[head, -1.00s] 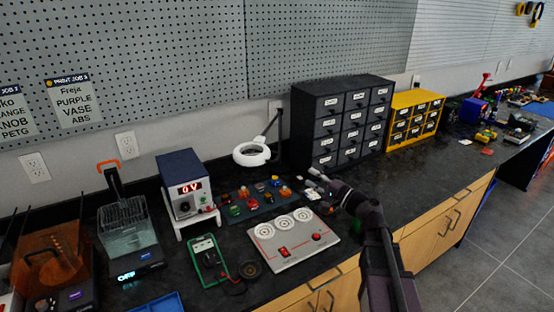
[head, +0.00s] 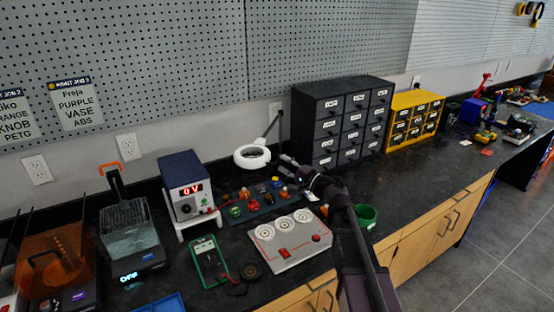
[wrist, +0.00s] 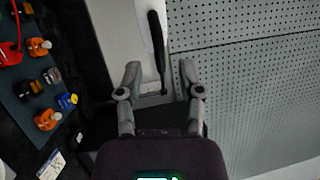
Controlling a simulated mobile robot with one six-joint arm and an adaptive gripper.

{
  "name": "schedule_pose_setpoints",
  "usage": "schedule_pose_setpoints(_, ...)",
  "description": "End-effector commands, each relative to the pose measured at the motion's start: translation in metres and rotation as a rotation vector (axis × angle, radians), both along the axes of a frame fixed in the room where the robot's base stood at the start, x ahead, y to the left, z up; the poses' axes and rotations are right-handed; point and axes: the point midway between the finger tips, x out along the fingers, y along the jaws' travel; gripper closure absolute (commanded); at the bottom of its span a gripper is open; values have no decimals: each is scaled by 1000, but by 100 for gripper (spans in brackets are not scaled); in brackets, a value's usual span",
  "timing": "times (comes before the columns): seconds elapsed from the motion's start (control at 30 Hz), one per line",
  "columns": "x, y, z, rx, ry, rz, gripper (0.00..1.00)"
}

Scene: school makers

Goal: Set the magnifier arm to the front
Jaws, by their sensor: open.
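The magnifier has a white ring head (head: 252,156) at the back of the bench in the head view. Its thin arm (head: 276,130) rises behind the ring, white low down and black above. My gripper (head: 284,164) is just right of the ring and near the arm's lower part. In the wrist view my gripper (wrist: 160,80) is open, with its fingers spread apart. A black bar (wrist: 156,42), apparently the magnifier arm, stands beyond and between the fingertips. I cannot tell whether a finger touches it. The magnifier's ring is not clear in the wrist view.
A black drawer cabinet (head: 340,88) stands close to the right of my gripper. A mat (head: 258,214) with several small parts lies below it. A power supply (head: 187,180) stands left, a control panel (head: 290,241) in front. A green cup (head: 366,213) is beside my arm.

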Motion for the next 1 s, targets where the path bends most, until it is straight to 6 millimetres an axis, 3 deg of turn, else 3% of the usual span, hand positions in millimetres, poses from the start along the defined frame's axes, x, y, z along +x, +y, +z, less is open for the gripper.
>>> schedule_pose_setpoints(0.23,15,21,4,0,0,0,52)
schedule_pose_setpoints(0.67,17,25,5,-1,-1,-1,52)
schedule_pose_setpoints(0.83,17,25,5,-1,-1,-1,96)
schedule_pose_setpoints(1.0,17,25,5,-1,-1,-1,100)
